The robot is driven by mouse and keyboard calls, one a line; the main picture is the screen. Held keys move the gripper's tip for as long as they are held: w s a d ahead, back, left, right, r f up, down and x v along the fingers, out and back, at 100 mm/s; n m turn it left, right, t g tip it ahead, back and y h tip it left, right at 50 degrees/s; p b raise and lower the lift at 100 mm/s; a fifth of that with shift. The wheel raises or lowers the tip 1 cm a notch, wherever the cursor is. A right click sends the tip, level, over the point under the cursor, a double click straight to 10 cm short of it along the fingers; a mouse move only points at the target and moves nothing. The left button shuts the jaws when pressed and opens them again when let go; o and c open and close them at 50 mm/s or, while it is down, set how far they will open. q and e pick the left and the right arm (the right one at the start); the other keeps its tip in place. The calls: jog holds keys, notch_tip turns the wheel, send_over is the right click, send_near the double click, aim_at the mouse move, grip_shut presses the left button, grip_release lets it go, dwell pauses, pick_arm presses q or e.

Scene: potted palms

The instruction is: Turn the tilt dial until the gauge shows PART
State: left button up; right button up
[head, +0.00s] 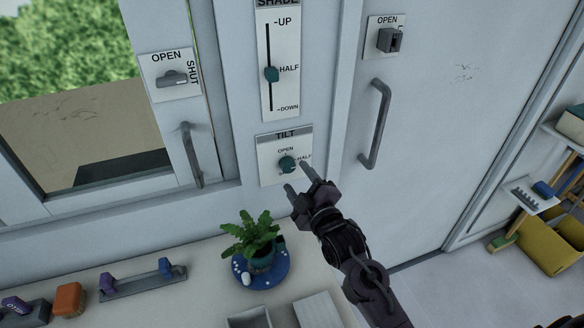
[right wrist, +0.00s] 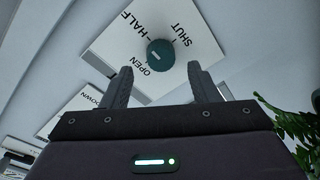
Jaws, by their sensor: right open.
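The tilt dial (head: 287,164) is a round teal knob on a white TILT plate (head: 269,172) on the wall, marked OPEN and HALF in the head view. In the right wrist view the dial (right wrist: 160,53) shows a short pale mark, and the plate (right wrist: 120,38) reads OPEN, HALF and SHUT. Which label the mark points to is unclear. My right gripper (head: 296,176) is open in front of the plate. In the right wrist view the dial appears beyond and between its fingertips (right wrist: 163,75); contact is not visible. No gauge reading PART is seen. My left gripper is not in view.
The SHADE slider (head: 271,74) is above the dial. Door handles (head: 375,124) (head: 190,155) flank it. An OPEN/SHUT latch (head: 172,79) is at upper left.

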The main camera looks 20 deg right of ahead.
aim_at(290, 169)
jog(key=w, duration=0.2)
jog(key=shift+w+a, duration=0.2)
jog(key=shift+w, duration=0.5)
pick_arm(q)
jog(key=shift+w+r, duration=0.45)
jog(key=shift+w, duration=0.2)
pick_arm(e)
jog(key=shift+w+f, duration=0.1)
jog(key=c, duration=1)
